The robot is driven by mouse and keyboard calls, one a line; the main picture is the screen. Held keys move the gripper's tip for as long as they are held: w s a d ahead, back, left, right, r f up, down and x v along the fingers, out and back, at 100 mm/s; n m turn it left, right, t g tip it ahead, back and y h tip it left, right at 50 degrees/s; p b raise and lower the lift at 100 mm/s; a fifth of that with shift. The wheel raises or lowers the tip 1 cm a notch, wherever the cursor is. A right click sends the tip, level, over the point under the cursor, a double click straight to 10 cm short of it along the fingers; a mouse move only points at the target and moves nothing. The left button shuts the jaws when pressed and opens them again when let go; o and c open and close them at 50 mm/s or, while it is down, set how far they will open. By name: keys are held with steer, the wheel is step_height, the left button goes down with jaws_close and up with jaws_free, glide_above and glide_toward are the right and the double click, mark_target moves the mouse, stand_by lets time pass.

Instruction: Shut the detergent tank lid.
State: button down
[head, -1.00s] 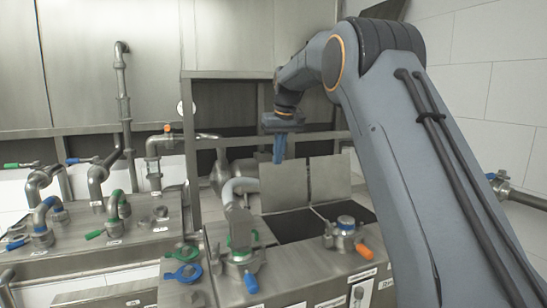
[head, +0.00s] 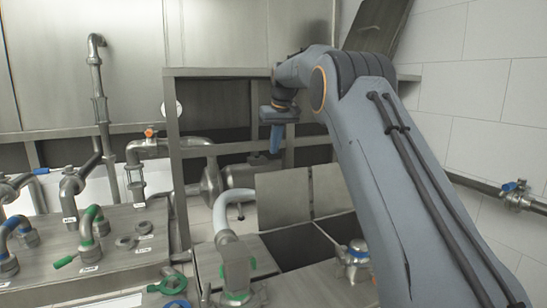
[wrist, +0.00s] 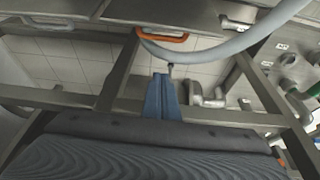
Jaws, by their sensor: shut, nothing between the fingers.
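Two flat metal lids stand raised at the back of a steel counter, a left lid (head: 283,200) and a right lid (head: 332,188). A dark opening (head: 300,245) lies in front of them. I cannot tell which lid belongs to the detergent tank; no label on them is readable. My gripper (head: 277,150) points down with its blue fingers shut and empty. In the head view it appears just above the left lid's top edge, apart from it.
A metal frame post (head: 174,165) and crossbar stand left of and behind the lids. A curved pipe (head: 225,210) rises just left of the left lid. A blue-capped fitting (head: 356,252) sits at the front right of the opening. A grey hose (wrist: 225,50) crosses the wrist view.

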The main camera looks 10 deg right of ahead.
step_height(320, 180, down, 9)
steer(key=p, duration=0.3)
steer(key=shift+s+a+p, duration=0.3)
steer(key=shift+s, duration=0.15)
steer(key=shift+r, duration=0.1)
steer(key=shift+s, duration=0.1)
stand_by(0.3)
